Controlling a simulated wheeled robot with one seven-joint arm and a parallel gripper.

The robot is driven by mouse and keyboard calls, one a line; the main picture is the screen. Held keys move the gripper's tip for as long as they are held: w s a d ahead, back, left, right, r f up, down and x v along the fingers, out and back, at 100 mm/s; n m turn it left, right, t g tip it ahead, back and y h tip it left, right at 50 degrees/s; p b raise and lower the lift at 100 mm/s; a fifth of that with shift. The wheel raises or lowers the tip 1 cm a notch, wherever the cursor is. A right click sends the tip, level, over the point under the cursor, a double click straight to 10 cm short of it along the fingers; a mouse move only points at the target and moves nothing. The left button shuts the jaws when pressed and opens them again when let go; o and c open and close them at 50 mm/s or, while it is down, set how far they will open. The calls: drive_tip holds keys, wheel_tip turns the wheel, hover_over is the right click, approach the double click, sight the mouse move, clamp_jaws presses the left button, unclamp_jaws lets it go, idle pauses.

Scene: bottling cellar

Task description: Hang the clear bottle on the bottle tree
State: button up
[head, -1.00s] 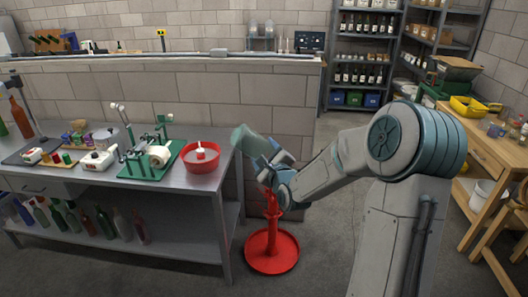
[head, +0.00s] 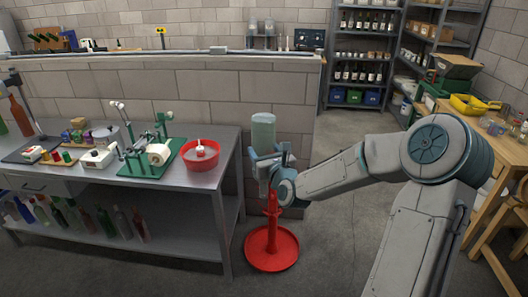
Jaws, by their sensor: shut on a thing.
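The clear bottle (head: 263,132) is pale green-tinted and stands upright, base up as far as I can see, in my gripper (head: 264,160). The gripper is shut on its lower part. The bottle's neck is hidden behind the gripper. The red bottle tree (head: 271,240) stands on the floor right of the metal table, with a round base dish and a short post with pegs. The bottle and gripper are above the top of the tree's post. The upper part of the tree is partly hidden by my gripper and wrist.
A metal table (head: 230,140) stands at left, holding a red basin (head: 202,155), a green-based device (head: 150,152) and small boxes. Several bottles stand on its lower shelf. A block wall (head: 300,90) rises behind the tree. A wooden bench (head: 490,165) is at right.

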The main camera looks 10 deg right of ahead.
drive_tip(key=shift+a, duration=0.1)
drive_tip(key=t+b, duration=0.1)
drive_tip(key=b, duration=0.2)
drive_tip(key=shift+f, duration=0.35)
drive_tip(key=shift+r+n+t+b, duration=0.1)
drive_tip(key=shift+n+t+b, duration=0.4)
drive_tip(key=shift+b, duration=0.7)
drive_tip(key=shift+r, duration=0.35)
drive_tip(key=shift+f+n+t+y+b, duration=0.3)
drive_tip(key=shift+f+t+y+b, duration=0.1)
drive_tip(key=shift+b, duration=1.45)
drive_tip(key=shift+n+t+y+b, duration=0.3)
drive_tip(key=shift+n+t+b, duration=0.2)
drive_tip(key=shift+t+b, duration=0.35)
drive_tip(key=shift+r, duration=0.4)
